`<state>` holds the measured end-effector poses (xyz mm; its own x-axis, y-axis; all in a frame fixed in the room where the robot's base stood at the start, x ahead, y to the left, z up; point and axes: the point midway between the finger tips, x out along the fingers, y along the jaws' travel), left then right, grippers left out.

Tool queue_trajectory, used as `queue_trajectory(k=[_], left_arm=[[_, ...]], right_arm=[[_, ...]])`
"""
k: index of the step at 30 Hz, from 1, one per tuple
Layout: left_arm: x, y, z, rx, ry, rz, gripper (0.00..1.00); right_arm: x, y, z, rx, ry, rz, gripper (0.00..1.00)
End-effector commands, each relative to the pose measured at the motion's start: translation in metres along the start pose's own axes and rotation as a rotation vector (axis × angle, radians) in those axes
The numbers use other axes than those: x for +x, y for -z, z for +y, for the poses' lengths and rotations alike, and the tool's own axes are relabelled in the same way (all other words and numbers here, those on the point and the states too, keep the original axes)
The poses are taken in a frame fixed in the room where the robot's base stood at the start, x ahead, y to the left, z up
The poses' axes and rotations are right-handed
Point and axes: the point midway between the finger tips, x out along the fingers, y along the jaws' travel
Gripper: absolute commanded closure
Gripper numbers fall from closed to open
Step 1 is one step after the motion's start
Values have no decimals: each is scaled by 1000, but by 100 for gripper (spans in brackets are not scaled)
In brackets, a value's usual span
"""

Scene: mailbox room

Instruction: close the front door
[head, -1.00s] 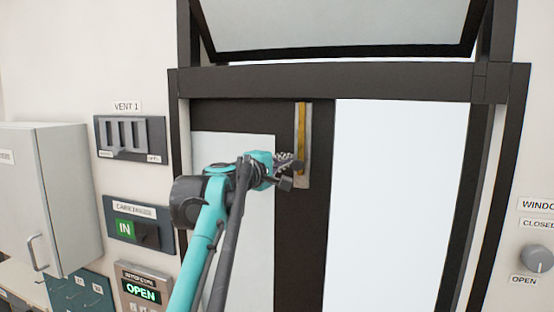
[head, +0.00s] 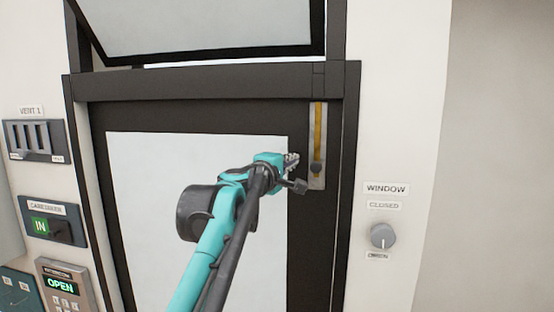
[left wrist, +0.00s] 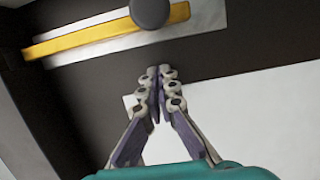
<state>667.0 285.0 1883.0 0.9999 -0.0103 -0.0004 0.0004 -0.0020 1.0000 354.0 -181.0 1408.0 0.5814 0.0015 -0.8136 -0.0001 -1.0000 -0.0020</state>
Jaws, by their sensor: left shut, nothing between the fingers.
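The front door (head: 300,225) is a dark-framed panel with a large pale pane. My left gripper (head: 297,172) is shut and empty, just left of the plate. In the left wrist view its fingertips (left wrist: 159,71) meet below the knob and look apart from it.
A tilted window pane (head: 200,28) is above the door. A window dial (head: 382,236) is on the wall to the right.

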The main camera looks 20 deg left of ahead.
Motion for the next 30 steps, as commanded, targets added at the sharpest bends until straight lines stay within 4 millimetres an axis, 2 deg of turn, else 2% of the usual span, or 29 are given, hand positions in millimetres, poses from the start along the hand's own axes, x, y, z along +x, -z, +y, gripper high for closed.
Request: queue_trajectory(k=[3, 10, 24, 30], left_arm=[[4, -16, 0, 0, 0, -2, 100], [7, -29, 0, 0, 0, 0, 100], [8, -31, 0, 0, 0, -3, 100], [11, -23, 0, -1, 0, -2, 100]], right_arm=[[-1, 0, 0, 0, 0, 0, 60], [-1, 1, 0, 0, 0, 0, 60], [-1, 1, 0, 0, 0, 0, 60], [-4, 3, 0, 0, 0, 0, 60]])
